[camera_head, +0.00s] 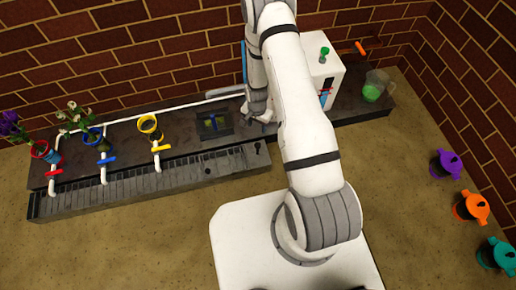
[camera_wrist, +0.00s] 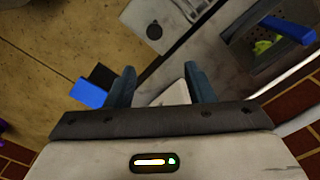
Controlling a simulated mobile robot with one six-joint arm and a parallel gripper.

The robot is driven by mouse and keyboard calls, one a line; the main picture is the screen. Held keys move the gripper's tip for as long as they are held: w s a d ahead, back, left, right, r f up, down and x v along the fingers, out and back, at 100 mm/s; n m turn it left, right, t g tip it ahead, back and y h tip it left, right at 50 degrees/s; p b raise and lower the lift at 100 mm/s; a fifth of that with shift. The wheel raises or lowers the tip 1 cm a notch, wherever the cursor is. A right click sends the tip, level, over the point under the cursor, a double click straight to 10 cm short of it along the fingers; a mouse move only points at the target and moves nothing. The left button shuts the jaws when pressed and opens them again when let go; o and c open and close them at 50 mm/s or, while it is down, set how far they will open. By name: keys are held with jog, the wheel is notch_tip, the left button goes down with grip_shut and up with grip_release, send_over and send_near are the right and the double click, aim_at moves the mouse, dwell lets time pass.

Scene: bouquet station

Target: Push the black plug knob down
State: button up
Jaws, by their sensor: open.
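The black plug knob (camera_head: 257,147) appears as a small dark upright shape near the front edge of the grey counter, right of the basin. A round black shape, probably the same knob (camera_wrist: 154,31), shows on a grey slab at the top of the wrist view. My gripper (camera_wrist: 160,88) is open, its two blue-grey fingers apart with no object held between them. The round black shape lies beyond the fingertips and apart from them. In the head view my gripper (camera_head: 262,114) is over the counter behind the knob, partly hidden by my arm.
A sunken basin (camera_head: 231,127) with a blue bar lies left of my gripper. Yellow, blue and red ringed holders stand farther left, some with flowers. A white box (camera_head: 322,68) and a jug with green contents (camera_head: 374,87) stand right. Lidded pots (camera_head: 446,164) line the right side.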

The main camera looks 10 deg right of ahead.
aim_at(258, 145)
jog(key=shift+m, duration=0.3)
jog(key=f+b, duration=0.1)
jog(key=f, duration=0.3)
jog(key=f+b, duration=0.1)
jog(key=f, duration=0.4)
jog(key=s+f+b, duration=0.1)
jog(key=f, duration=0.3)
jog(key=shift+f, duration=0.15)
jog(key=shift+s, duration=0.1)
jog(key=shift+c, duration=0.2)
grip_shut()
